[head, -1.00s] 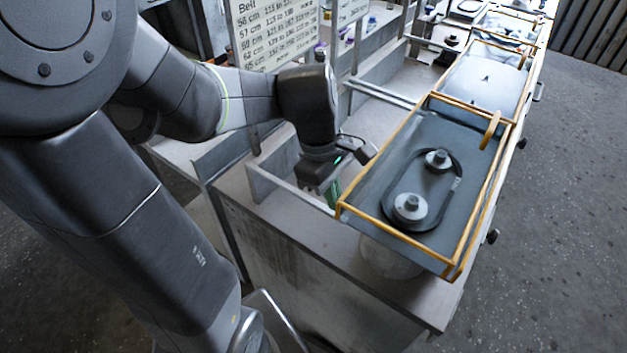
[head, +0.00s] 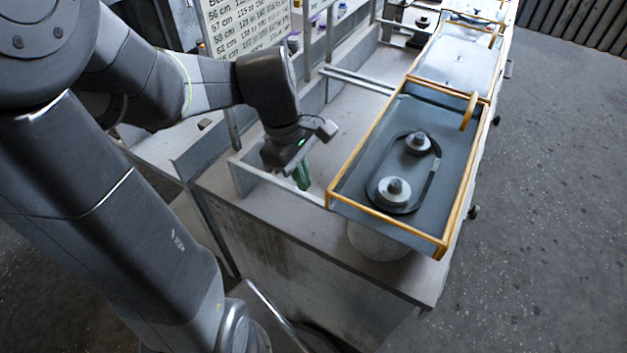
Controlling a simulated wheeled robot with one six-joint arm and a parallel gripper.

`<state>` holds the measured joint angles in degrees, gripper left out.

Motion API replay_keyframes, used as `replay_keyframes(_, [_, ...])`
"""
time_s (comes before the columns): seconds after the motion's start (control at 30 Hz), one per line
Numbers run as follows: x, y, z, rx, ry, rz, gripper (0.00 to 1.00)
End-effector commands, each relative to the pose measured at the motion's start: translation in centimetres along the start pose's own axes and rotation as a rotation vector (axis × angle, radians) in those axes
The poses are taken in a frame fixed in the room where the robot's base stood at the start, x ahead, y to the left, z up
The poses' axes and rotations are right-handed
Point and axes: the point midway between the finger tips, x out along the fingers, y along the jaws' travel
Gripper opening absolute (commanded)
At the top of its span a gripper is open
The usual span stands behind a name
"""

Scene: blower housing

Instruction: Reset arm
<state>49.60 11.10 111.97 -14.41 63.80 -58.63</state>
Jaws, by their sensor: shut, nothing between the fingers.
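My gripper (head: 302,179) is at the end of my arm, pointing down over the grey workbench, left of the near tray. Its green fingertips are together with nothing visible between them. The near tray (head: 345,200) is dark grey with an orange-yellow rim and handle. In it a black belt (head: 434,170) loops around two grey pulleys, a nearer one (head: 393,190) and a farther one (head: 418,142). My gripper is apart from the tray. Part of my gripper is hidden behind my wrist.
A low metal rail (head: 275,184) runs along the workbench (head: 262,209) by my gripper. A white sign (head: 245,22) with belt lengths stands behind my arm. More orange-rimmed trays (head: 455,62) line up beyond the near one. The floor (head: 560,200) on the right is clear.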

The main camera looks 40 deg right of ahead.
Motion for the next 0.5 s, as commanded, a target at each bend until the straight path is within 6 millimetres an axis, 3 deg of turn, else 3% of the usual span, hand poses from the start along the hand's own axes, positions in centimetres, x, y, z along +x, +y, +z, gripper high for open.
replay_keyframes(0.03, [-1.7, 0.2, 0.1, 0.002, 0.004, 0.012, 0.00])
replay_keyframes(0.2, [-5.5, 0.1, 0.1, 0.002, 0.006, 0.011, 0.00])
replay_keyframes(0.5, [-9.4, 0.1, 0.1, 0.001, 0.004, 0.007, 0.00])
